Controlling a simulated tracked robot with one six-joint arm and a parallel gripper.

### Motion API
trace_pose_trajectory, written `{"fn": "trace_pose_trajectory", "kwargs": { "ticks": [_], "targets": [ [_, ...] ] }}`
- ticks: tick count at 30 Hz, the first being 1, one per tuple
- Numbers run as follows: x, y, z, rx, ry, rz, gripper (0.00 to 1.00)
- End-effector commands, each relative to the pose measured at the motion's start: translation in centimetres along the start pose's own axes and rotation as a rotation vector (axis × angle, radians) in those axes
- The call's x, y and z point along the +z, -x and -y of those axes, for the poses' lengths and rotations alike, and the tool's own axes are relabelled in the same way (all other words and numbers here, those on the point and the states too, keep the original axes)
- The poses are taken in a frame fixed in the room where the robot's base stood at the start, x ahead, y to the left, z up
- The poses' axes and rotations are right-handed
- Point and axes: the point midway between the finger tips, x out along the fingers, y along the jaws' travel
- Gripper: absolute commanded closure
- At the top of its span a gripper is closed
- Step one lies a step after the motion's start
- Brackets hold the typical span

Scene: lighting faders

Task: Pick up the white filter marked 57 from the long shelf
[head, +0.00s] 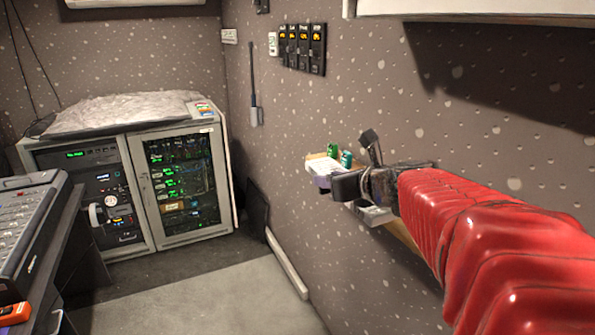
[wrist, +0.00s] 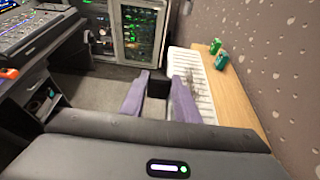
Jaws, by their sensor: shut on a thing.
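My gripper (wrist: 158,92) reaches out over the long shelf (wrist: 237,95) on the right wall. Its two purple fingertips stand apart in the wrist view, with a small grey object (wrist: 154,108) between them, dark at its far end. The jaws are shut on this object. No number shows on it, so I cannot tell whether it is the white filter marked 57. In the head view my gripper (head: 340,185) hides part of the shelf and the object is not clear.
A white slotted tray (wrist: 197,62) lies on the shelf beside the right fingertip. Two green items (wrist: 219,54) stand on the shelf near the wall. A rack cabinet (head: 180,185) stands at the back left and a console (head: 30,215) at the left. The floor between is clear.

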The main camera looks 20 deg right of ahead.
Motion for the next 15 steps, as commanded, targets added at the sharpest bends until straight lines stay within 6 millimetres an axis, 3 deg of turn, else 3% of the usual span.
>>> {"fn": "trace_pose_trajectory", "kwargs": {
  "ticks": [6, 15],
  "targets": [
    [0.1, 0.0, -2.3, 0.002, 0.002, 0.001, 1.0],
    [0.0, 0.0, -2.7, -0.001, 0.001, 0.0, 1.0]
  ]
}}
